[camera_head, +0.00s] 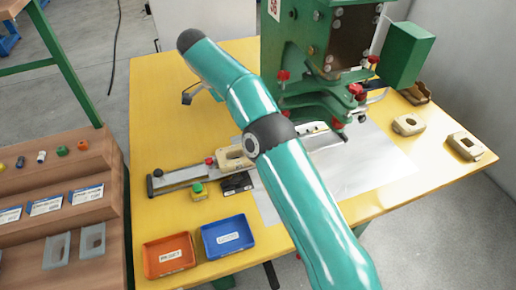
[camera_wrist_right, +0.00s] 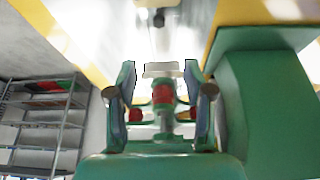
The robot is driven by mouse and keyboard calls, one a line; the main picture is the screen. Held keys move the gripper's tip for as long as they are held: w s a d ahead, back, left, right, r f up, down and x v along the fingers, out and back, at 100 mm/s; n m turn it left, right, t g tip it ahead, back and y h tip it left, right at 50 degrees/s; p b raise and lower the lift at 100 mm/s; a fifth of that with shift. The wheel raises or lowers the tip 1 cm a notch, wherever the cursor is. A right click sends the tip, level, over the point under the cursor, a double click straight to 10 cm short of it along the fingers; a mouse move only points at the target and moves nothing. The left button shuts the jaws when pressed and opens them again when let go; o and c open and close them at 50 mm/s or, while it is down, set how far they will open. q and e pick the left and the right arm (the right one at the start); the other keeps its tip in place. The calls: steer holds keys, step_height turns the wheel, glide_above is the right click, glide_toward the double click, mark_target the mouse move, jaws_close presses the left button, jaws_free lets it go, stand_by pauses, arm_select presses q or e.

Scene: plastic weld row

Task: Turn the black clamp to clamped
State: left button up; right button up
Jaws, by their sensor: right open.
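I cannot tell for sure which part is the black clamp. A small black block (camera_head: 237,183) sits beside the tan fixture piece (camera_head: 234,157) on the yellow table, and may be it. A grey bar (camera_head: 182,176) with a dark end runs left from that piece. My right arm crosses the head view and hides part of the work area; its gripper cannot be made out there. In the right wrist view my right gripper (camera_wrist_right: 160,88) is open. A red part (camera_wrist_right: 162,95) shows between its fingers; I cannot tell whether they touch it. My left gripper is not in view.
A green machine (camera_head: 318,50) with red knobs stands at the back of the table. A red tray (camera_head: 169,258) and a blue tray (camera_head: 228,238) lie at the front edge. Tan parts (camera_head: 408,125) lie at the right. A brown stepped rack (camera_head: 60,225) stands left.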

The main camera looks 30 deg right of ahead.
steer(key=b+x, duration=0.2)
steer(key=x, duration=1.5)
steer(key=shift+s, duration=0.15)
steer(key=shift+a+b, duration=0.1)
steer(key=shift+b, duration=0.2)
jaws_close()
